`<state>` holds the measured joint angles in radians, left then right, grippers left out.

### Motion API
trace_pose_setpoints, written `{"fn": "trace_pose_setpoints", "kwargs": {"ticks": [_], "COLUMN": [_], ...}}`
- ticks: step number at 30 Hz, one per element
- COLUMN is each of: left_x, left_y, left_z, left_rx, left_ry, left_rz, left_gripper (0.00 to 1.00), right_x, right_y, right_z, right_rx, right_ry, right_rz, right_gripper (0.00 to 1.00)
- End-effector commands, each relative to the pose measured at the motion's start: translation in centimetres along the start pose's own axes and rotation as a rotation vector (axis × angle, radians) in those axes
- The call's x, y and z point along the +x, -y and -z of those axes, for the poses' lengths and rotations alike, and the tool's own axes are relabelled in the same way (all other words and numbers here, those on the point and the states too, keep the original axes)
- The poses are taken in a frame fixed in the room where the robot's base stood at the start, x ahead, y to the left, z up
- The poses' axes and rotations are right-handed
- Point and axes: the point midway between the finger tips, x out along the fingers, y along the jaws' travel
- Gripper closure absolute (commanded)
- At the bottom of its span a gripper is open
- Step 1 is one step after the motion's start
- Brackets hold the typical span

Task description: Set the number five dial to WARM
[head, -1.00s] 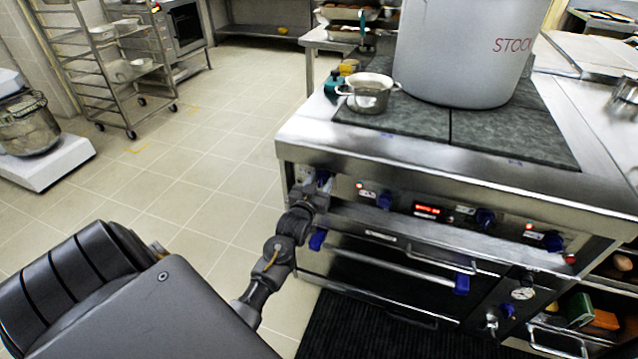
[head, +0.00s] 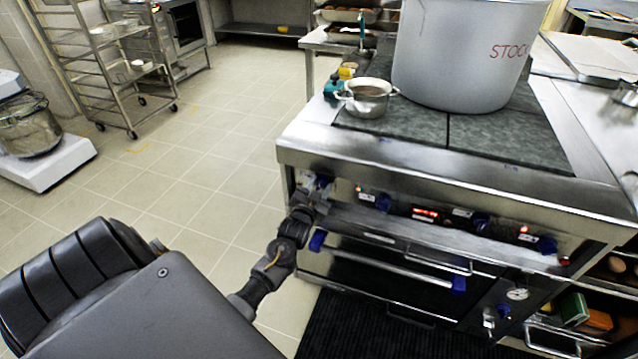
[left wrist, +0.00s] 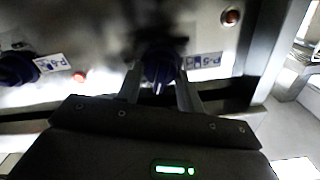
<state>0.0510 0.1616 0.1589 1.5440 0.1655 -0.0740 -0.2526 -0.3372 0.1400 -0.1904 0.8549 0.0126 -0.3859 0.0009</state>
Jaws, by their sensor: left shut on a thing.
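The number five dial (left wrist: 160,62) is a dark blue knob on the range's front panel, beside a label reading P-5 (left wrist: 205,60) in the left wrist view. My left gripper (left wrist: 160,90) is shut on this dial, one finger on each side of it. In the head view my left gripper (head: 312,192) is at the far left end of the panel and largely hides the dial. The dial's pointer and its WARM mark cannot be made out. My right gripper is not in view.
More blue knobs (head: 382,202) line the panel to the right, with a red display (head: 425,214) between them. An oven handle (head: 395,265) runs below. A large stockpot (head: 455,60) and a small pot (head: 368,98) stand on top.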

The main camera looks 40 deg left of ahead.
Motion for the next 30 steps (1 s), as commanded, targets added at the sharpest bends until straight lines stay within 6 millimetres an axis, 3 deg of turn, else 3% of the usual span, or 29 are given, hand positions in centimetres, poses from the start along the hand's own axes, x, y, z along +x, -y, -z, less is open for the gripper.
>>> {"fn": "trace_pose_setpoints", "kwargs": {"ticks": [6, 18, 30], "left_x": [0.0, 0.0, 0.0], "left_y": [-0.1, -0.2, -0.3], "left_z": [0.2, 0.0, -0.1], "left_rx": [0.2, 0.47, 0.565], "left_ry": [0.001, 0.001, 0.0], "left_rz": [-0.004, -0.003, -0.002], "left_gripper": [0.86, 0.86, 0.86], "right_x": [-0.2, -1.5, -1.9], "right_y": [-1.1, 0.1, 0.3], "right_z": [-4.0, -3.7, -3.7], "right_rx": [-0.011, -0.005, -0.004], "right_ry": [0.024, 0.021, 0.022], "right_rz": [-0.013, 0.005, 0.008], "right_gripper": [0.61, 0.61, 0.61]}}
